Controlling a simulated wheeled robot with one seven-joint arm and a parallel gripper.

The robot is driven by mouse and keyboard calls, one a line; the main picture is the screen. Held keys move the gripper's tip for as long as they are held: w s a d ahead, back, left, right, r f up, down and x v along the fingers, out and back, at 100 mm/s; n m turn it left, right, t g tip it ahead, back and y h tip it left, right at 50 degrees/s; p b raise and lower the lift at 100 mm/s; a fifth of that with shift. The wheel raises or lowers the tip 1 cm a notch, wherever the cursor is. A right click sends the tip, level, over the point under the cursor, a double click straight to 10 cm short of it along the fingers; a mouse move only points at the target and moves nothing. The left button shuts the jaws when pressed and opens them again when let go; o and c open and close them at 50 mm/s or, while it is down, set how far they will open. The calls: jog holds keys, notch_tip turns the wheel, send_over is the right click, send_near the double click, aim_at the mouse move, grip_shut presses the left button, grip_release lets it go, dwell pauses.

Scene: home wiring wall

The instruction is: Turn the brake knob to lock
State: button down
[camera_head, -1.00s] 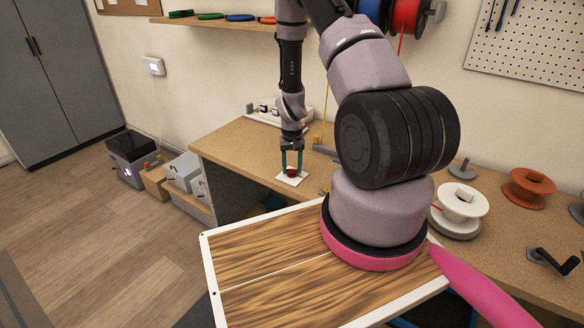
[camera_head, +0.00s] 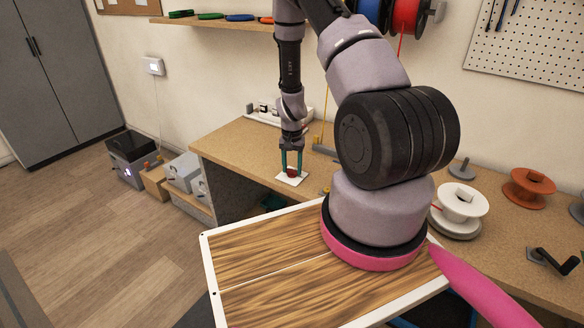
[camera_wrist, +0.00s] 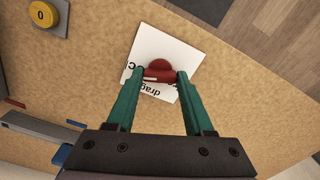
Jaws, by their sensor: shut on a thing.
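The brake knob (camera_wrist: 160,70) is red, with a raised bar and a pale mark on one end. It sits on a white plate (camera_wrist: 151,45) with partly hidden black lettering that includes "drag". My gripper (camera_wrist: 160,76) points down at the knob, with one green finger on each side of the bar, shut on it. In the head view the red knob (camera_head: 292,172) shows small between the fingertips of my gripper (camera_head: 291,168), on its white plate (camera_head: 283,179) near the bench's front edge. The lettering is too small to read there.
A yellow round knob (camera_wrist: 42,14) marked 0 stands on a grey plate on the bench (camera_head: 235,140). A white spool (camera_head: 462,200) and an orange spool (camera_head: 530,186) stand at the right. A grey rail (camera_wrist: 35,130) lies at the wrist view's left.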

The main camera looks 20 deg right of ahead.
aim_at(292, 170)
jog(key=shift+c, duration=1.4)
grip_release()
notch_tip(292, 170, up, 11)
